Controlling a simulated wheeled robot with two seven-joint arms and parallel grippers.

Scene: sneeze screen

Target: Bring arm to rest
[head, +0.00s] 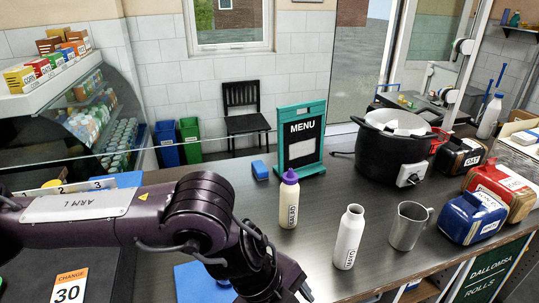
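My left arm, a dark purple arm with a white plate marked "ARM L", comes in from the left and bends down over the front of the dark counter (325,194). My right arm and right gripper are not in view.
A bottle with a purple cap (289,200), an open white bottle (348,238) and a metal mug (408,226) stand right of my arm. Behind are a menu board (301,137) and a black pot (388,155). A blue bag (470,219) sits right.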

